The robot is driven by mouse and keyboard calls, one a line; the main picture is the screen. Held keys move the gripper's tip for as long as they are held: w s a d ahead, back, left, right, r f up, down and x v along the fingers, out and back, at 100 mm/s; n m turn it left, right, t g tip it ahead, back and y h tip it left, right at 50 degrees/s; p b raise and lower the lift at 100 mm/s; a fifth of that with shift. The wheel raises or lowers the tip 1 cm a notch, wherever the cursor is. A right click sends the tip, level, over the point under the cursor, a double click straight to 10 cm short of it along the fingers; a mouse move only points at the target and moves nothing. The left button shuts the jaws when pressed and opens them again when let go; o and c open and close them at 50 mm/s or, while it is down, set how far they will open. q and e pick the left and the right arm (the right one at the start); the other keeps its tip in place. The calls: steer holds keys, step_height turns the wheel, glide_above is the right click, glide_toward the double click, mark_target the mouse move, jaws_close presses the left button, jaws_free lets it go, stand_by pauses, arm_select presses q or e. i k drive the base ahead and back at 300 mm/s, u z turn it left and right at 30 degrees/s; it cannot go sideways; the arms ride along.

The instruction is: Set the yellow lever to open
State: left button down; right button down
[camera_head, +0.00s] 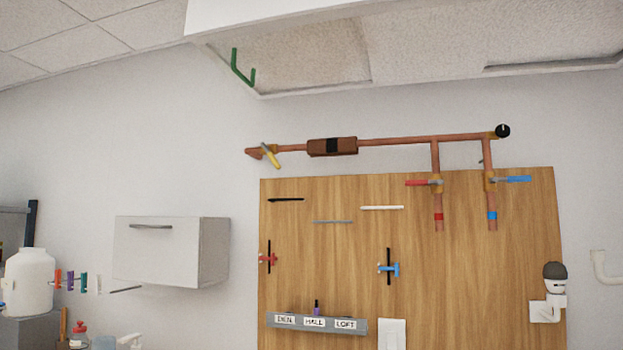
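The yellow lever (270,158) is on a valve near the left end of the copper pipe (397,140), high on the wall above the wooden board. Its handle slants down to the right, across the line of the pipe. A red lever (421,183) and a blue lever (516,179) are on two vertical branch pipes at the right. The red handle points left and the blue handle points right. Neither of my grippers shows in the head view.
A wooden board (345,255) carries small red and blue valves and a grey labelled rail (317,324). A white cabinet (157,252) hangs at the left. A green bracket (242,70) hangs near the ceiling opening. The wall around the yellow lever is clear.

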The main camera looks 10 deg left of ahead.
mark_target(274, 161)
steer(key=u, duration=0.3)
steer(key=i, duration=0.8)
steer(key=u, duration=0.7)
